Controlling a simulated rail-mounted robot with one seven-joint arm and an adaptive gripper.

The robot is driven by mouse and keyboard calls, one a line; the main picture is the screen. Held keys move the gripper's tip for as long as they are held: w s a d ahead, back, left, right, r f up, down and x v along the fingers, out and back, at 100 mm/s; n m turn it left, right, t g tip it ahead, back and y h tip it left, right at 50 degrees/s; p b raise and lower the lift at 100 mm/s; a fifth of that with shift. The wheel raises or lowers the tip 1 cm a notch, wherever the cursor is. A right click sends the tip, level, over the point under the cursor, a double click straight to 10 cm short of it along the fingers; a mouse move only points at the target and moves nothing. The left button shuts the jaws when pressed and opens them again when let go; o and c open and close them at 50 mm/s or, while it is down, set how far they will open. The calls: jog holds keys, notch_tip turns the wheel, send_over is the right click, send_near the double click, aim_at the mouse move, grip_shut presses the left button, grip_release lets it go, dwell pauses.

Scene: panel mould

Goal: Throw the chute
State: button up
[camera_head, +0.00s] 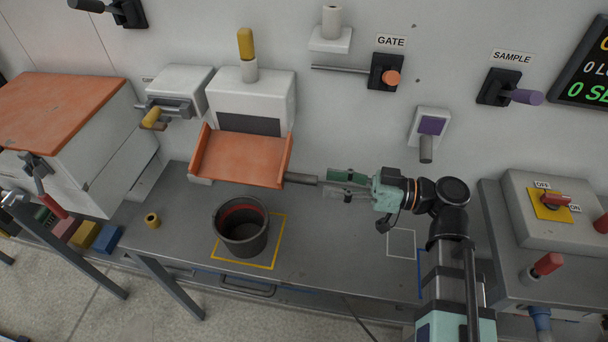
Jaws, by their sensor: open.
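The orange chute (243,155) is a tray with raised side walls, below a white housing (262,98) with a dark opening. A dark grey handle (300,179) sticks out from its right side. My gripper (332,183) is open and points left, its fingers close to the handle's right end. I cannot tell whether the handle end lies between the fingers or whether they touch it.
A dark bucket (240,241) stands in a yellow outline on the grey bench (330,255) below the chute. The GATE lever (391,78) and SAMPLE lever (522,97) are on the wall. A grey box (555,225) with an OFF/ON switch stands at right.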

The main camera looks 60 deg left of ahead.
aim_at(285, 177)
jog(key=p+x, duration=0.1)
jog(key=x, duration=0.5)
jog(key=shift+s+a, duration=0.25)
jog(key=shift+s, duration=0.05)
grip_shut()
